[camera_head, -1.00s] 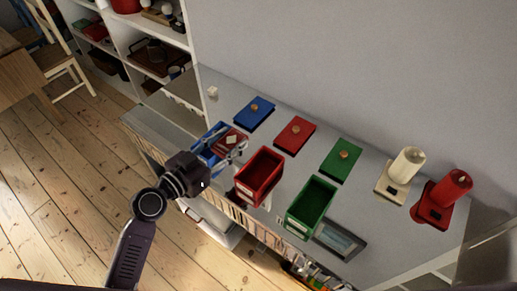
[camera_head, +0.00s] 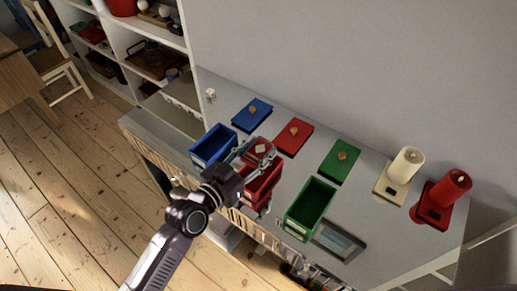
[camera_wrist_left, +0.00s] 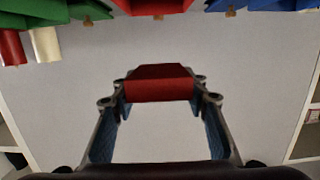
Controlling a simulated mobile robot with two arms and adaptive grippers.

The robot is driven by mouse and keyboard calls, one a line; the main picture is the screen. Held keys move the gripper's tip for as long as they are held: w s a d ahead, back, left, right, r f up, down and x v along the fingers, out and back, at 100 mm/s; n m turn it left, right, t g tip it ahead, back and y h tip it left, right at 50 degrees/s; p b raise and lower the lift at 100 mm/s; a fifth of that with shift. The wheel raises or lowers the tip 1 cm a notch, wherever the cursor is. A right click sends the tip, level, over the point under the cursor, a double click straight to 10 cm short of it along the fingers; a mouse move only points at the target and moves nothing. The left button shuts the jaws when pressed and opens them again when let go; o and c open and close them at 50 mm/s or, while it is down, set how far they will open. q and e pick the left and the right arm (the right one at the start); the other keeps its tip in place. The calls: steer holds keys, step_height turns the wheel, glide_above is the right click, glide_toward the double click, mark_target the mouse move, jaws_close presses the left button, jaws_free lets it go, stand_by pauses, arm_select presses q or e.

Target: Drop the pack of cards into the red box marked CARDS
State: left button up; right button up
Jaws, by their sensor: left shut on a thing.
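My left gripper (camera_head: 244,154) is shut on a red pack of cards (camera_head: 259,148), with a pale patch on its top. In the left wrist view the pack (camera_wrist_left: 160,84) sits between the two fingertips. In the head view the pack is over the back part of the open red box (camera_head: 262,183), and my gripper covers part of that box. Its label is not readable. I cannot tell the exact height of the pack above it. My right gripper is not in view.
An open blue box (camera_head: 213,146) stands left of the red box and an open green box (camera_head: 309,207) right of it. Blue, red (camera_head: 295,135) and green lids lie behind.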

arm_select(q)
steer(key=shift+f+b, duration=2.5)
steer(key=shift+f, duration=0.85)
steer(key=o, duration=1.3)
steer(key=v, duration=1.2)
